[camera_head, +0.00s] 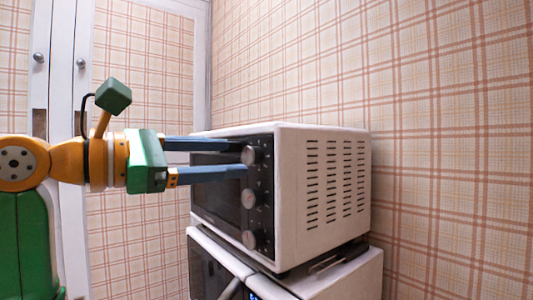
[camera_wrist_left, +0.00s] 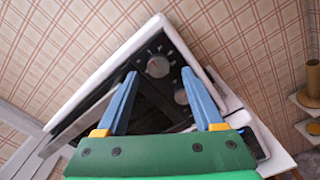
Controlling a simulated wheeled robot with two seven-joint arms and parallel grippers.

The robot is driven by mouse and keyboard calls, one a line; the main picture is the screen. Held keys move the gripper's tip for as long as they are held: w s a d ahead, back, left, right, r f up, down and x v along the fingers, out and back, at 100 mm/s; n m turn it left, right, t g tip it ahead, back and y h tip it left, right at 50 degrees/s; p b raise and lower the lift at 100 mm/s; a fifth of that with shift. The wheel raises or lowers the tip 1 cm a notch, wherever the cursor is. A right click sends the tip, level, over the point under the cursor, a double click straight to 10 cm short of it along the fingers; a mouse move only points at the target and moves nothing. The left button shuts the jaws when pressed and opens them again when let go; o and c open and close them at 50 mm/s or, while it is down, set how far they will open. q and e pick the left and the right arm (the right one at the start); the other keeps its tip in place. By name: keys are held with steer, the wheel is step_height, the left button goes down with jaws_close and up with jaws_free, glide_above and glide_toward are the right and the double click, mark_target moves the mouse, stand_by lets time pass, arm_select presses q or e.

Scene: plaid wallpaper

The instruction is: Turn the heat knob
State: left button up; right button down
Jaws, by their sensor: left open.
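A white toaster oven (camera_head: 320,185) with a dark front panel has a column of round grey knobs. These are a top knob (camera_head: 251,155), a middle knob (camera_head: 250,198) and a bottom knob (camera_head: 250,239). I cannot read which one is marked for heat. My left gripper (camera_head: 244,158) is open, its blue fingers pointing at the top knob, one tip above and one below. In the left wrist view the top knob (camera_wrist_left: 157,66) shows between the fingertips, and another knob (camera_wrist_left: 181,96) is partly hidden by a finger. Contact cannot be told. My right gripper is not in view.
The oven stands on another white appliance (camera_head: 340,275), close to the plaid wall. White cupboard doors (camera_head: 65,90) with round handles are at the left. Brownish round items (camera_wrist_left: 310,75) show at the right edge of the left wrist view.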

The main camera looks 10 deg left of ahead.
mark_target(247, 155)
arm_select(q)
steer(key=shift+w+d+r+p, duration=0.35)
steer(key=shift+w+r+p, duration=0.15)
steer(key=shift+p, duration=0.3)
steer(key=x, duration=0.3)
steer(key=shift+s+f, duration=0.1)
steer(key=shift+f, duration=0.2)
steer(key=shift+s+a, duration=0.1)
steer(key=shift+a, duration=0.05)
steer(key=c, duration=0.5)
jaws_close()
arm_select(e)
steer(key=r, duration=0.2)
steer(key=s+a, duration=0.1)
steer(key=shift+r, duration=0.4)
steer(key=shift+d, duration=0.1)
